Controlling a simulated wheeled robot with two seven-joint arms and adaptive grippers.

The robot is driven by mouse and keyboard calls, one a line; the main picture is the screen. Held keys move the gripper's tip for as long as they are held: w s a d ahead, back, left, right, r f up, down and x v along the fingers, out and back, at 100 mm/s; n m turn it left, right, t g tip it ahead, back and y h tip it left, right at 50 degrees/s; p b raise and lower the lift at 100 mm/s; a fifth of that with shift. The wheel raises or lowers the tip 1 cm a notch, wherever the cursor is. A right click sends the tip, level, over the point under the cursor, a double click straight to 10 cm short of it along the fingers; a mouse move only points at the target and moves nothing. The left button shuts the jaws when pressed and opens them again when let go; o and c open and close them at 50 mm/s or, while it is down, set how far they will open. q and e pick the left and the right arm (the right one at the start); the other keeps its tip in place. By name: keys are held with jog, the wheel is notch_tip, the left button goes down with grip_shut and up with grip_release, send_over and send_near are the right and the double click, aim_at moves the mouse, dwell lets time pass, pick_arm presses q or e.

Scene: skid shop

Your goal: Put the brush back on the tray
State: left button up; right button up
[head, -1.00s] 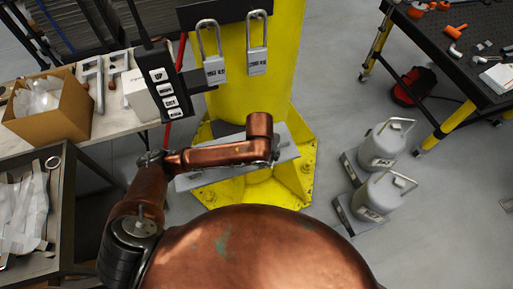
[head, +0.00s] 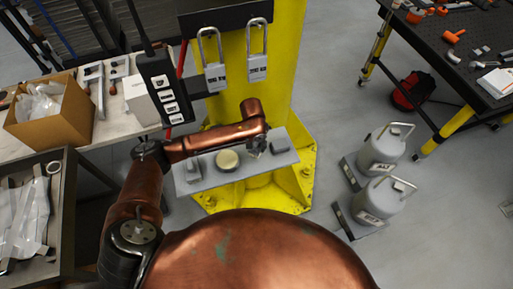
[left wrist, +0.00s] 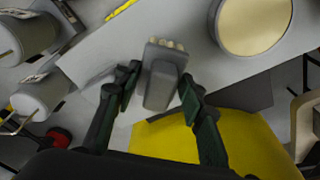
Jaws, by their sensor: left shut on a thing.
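The brush (left wrist: 162,80), a grey block with pale bristles at one end, is between the two fingers of my left gripper (left wrist: 160,76), which is shut on it. The grey tray (head: 250,172) is fixed before the yellow post, and its pale surface fills much of the left wrist view (left wrist: 115,55). The left gripper (head: 258,149) is over the tray's right half in the head view, partly hidden by its own arm. I cannot tell whether the brush touches the tray. My right gripper is not in view.
A round cream-topped tin (head: 228,159) sits on the tray, left of the gripper. A grey block (head: 280,145) shows at the tray's right. Padlocks (head: 257,68) and a black pendant (head: 165,85) hang above. Two grey canisters (head: 382,150) stand right on the floor.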

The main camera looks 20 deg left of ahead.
pick_arm(q)
jog(key=shift+w+a+f, duration=0.15)
jog(key=shift+w+f, duration=0.45)
jog(key=shift+f, duration=0.15)
notch_tip(320, 180, down, 3)
jog(key=shift+r, duration=0.1)
jog(key=o, duration=1)
jog(key=shift+s, duration=0.1)
jog(key=r, duration=0.4)
jog(key=s+r, duration=0.1)
jog(key=r, duration=0.7)
jog(key=shift+s+a, duration=0.1)
jog(key=shift+s, duration=0.1)
